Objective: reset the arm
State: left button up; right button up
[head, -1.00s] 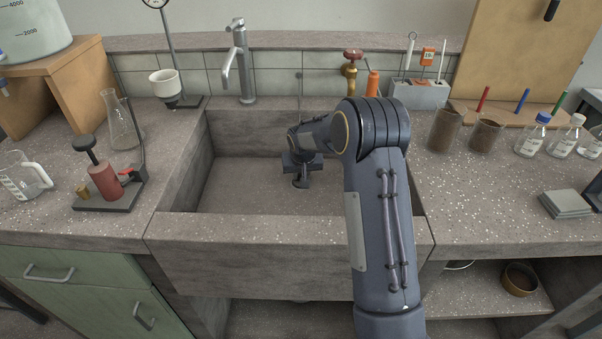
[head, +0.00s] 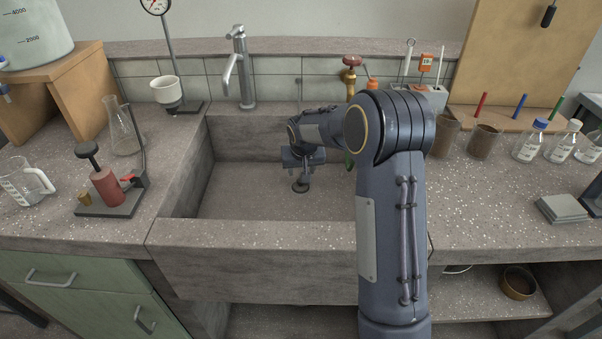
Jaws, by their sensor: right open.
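My right arm reaches from the front over the sink's front wall, with its elbow bent high. My right gripper (head: 303,158) hangs over the grey stone sink (head: 240,205), above the dark drain (head: 300,186). It is open, and I see nothing held in it. The fingers are small and dark, partly hidden by the wrist. My left gripper is out of view.
A tap (head: 240,70) stands behind the sink. A red press (head: 107,187) and a flask (head: 122,128) stand left. Brown beakers (head: 484,141), bottles (head: 530,141) and grey slabs (head: 562,208) are on the right. The sink's left half is free.

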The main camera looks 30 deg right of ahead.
jog(key=shift+s+a+r, duration=0.1)
jog(key=shift+s+r, duration=0.15)
jog(key=shift+r, duration=0.3)
